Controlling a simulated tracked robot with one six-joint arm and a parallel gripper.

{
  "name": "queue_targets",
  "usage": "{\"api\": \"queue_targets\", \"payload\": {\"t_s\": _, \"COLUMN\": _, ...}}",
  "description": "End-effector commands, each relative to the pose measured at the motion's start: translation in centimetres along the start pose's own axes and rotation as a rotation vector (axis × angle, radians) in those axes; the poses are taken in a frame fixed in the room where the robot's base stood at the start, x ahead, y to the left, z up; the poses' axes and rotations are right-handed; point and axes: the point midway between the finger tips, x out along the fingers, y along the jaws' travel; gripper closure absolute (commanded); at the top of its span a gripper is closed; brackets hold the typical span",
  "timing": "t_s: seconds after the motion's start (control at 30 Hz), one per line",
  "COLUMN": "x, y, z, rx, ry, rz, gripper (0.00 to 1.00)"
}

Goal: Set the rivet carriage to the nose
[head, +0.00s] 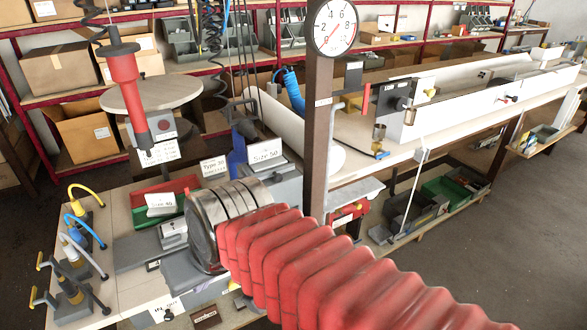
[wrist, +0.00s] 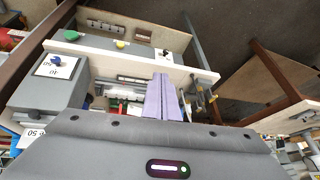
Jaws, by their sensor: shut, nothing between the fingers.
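My gripper (wrist: 162,80) shows in the wrist view as two lavender fingers pressed side by side, shut and empty. They point at a gap beside a white crossbar (wrist: 125,60), with small metal parts (wrist: 130,82) left of the fingertips. Whether they touch anything, I cannot tell. No part is plainly marked as the rivet carriage. A grey block (head: 398,108) with knobs stands on the bench beside the long white profile (head: 480,98), right of the post; I cannot tell whether it is the carriage or the nose.
A brown post (head: 318,125) with a round dial (head: 333,27) rises behind my arm. A red tool (head: 125,82) hangs at the left. Label cards (head: 266,150) stand on the near bench. Coloured hoses (head: 82,232) curve at its left edge. Floor at right (head: 470,240) is clear.

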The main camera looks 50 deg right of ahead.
Motion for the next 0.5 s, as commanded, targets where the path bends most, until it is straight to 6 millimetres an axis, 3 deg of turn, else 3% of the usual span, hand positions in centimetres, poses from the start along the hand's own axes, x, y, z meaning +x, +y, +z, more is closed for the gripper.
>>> {"api": "queue_targets", "payload": {"t_s": 0.27, "x": 0.9, "y": 2.3, "z": -5.0, "rx": 0.325, "ry": 0.024, "rz": -0.107, "gripper": 1.0}}
{"api": "queue_targets", "payload": {"t_s": 0.5, "x": 1.2, "y": 6.5, "z": -10.0, "rx": 0.61, "ry": 0.096, "rz": -0.198, "gripper": 1.0}}
